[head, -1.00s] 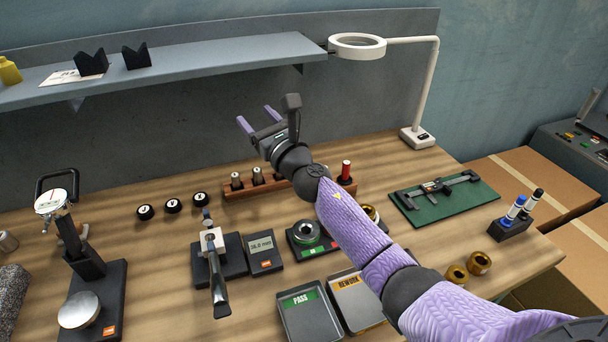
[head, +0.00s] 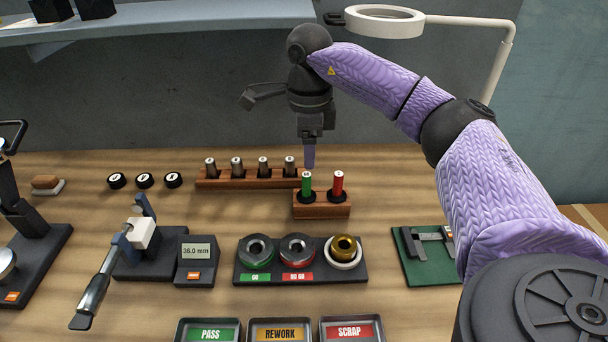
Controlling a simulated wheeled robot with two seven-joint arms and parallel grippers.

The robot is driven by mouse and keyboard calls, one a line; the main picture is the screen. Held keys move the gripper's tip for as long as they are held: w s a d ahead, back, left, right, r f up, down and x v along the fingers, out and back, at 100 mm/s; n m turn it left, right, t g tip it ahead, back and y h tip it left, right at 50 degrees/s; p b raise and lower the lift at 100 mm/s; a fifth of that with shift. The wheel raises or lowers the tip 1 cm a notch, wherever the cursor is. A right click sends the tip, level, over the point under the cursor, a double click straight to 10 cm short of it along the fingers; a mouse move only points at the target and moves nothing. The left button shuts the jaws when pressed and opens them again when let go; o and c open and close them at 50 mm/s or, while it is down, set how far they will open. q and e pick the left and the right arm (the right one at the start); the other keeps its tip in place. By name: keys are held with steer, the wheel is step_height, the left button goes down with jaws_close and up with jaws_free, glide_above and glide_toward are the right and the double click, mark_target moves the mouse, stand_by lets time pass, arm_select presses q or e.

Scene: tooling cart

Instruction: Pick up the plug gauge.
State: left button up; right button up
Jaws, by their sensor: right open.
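Two plug-gauge-like pieces stand upright in a small wooden block (head: 321,211): one with a green handle (head: 306,183) and one with a red handle (head: 338,183). Which one the task means I cannot tell from the picture. My right gripper (head: 309,158) points down just above the green-handled piece, with a lilac finger close over its top. The fingers are seen edge-on, and the jaws are open with nothing in them. Whether the finger touches the green handle is hard to tell. My left gripper is out of view.
A long wooden rack (head: 222,180) with several metal pins stands behind the block. Ring gauges sit on a dark holder (head: 347,278) in front. A digital readout (head: 195,258) is at left, a green caliper mat (head: 421,268) at right.

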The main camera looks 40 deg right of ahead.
mark_target(307, 174)
step_height(307, 174, down, 7)
steer(key=shift+w+f+b, duration=0.15)
steer(key=shift+b, duration=0.95)
steer(key=shift+a+f, duration=0.1)
steer(key=shift+f, duration=0.05)
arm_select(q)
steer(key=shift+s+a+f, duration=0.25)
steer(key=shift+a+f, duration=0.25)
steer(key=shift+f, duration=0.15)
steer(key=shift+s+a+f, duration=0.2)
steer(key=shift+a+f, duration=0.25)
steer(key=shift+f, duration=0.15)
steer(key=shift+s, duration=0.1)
arm_select(e)
steer(key=c, duration=0.5)
jaws_close()
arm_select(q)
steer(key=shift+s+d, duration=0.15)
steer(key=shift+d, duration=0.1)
